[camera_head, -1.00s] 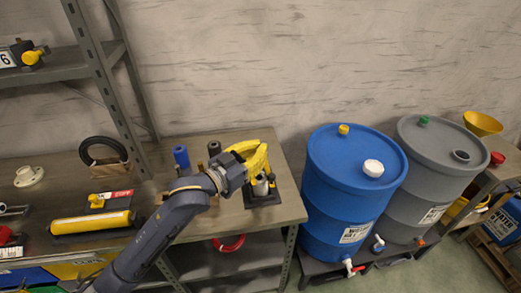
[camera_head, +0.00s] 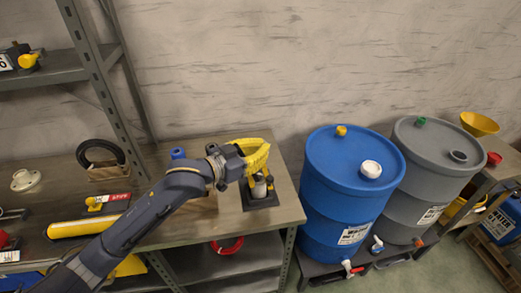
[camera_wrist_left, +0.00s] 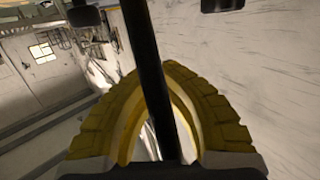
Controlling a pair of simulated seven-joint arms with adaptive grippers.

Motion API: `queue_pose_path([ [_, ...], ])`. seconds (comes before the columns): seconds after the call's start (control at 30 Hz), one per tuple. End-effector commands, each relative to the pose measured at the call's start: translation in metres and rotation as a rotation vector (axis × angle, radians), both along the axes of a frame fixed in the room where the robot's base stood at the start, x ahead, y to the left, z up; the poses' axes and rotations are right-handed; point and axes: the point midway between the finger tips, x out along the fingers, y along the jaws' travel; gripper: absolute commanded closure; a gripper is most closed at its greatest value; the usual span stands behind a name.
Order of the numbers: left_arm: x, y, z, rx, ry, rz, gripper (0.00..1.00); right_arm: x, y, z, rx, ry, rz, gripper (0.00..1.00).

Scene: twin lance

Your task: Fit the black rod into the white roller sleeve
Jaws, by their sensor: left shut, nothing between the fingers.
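My left gripper (camera_head: 265,152) has yellow fingers closed into an arch, with nothing seen gripped in the head view. It is over the right part of the workbench, above and behind a black stand (camera_head: 262,203) holding small pale and dark cylinders. The left wrist view shows the same yellow fingers (camera_wrist_left: 152,72) meeting at their tips. A long dark bar (camera_wrist_left: 150,50) crosses that view in front of them; I cannot tell whether it is the black rod. I cannot make out the white roller sleeve. My right gripper is not in view.
A blue barrel (camera_head: 345,225) and a grey barrel (camera_head: 430,190) stand right of the bench. A blue cylinder top (camera_head: 178,153) shows behind my arm. A yellow cylinder (camera_head: 80,227), a white flange (camera_head: 25,180) and a shelf post (camera_head: 105,85) are at left.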

Motion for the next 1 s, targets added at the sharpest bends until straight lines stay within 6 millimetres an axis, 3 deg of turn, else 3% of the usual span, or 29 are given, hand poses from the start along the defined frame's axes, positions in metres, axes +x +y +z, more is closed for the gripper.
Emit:
queue_pose_path([
  [1.0,0.019,-0.018,0.001,0.24,0.107,-0.189,1.0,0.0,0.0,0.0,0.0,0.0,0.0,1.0],
])
